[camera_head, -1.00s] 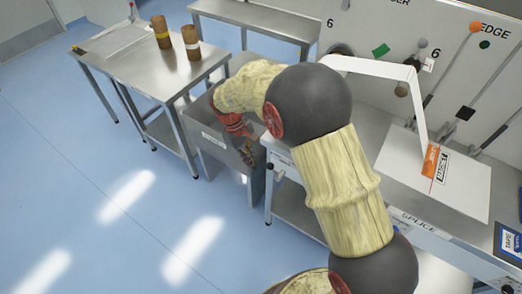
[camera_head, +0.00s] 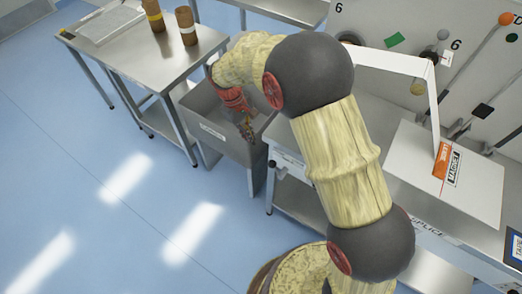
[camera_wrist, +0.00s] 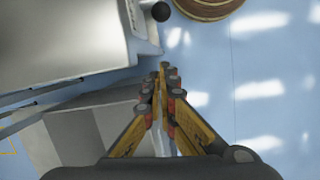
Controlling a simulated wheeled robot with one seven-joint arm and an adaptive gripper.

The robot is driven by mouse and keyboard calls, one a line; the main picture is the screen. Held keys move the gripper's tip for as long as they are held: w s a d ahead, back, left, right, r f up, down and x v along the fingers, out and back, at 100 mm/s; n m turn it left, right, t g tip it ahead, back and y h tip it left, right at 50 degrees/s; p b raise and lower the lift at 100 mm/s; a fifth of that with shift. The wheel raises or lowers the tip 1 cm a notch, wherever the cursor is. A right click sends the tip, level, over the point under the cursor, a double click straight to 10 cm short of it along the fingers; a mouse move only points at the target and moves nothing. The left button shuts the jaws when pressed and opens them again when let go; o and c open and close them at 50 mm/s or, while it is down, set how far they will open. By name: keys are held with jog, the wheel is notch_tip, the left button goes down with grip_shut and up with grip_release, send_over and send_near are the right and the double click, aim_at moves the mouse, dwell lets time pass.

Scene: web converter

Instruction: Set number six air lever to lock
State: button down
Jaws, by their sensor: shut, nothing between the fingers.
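A steel table (camera_head: 180,62) with two brown rolls is at the upper left. A grey bin (camera_head: 205,128) stands below my gripper. Blue floor (camera_head: 90,230) is clear at left.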

jog(key=b+x, duration=0.3)
jog(key=x, duration=0.7)
jog(key=shift+s+d+r+b, duration=0.65)
jog(key=shift+s+d+r, duration=0.55)
jog(key=shift+s, duration=0.1)
jog(key=shift+r, duration=0.1)
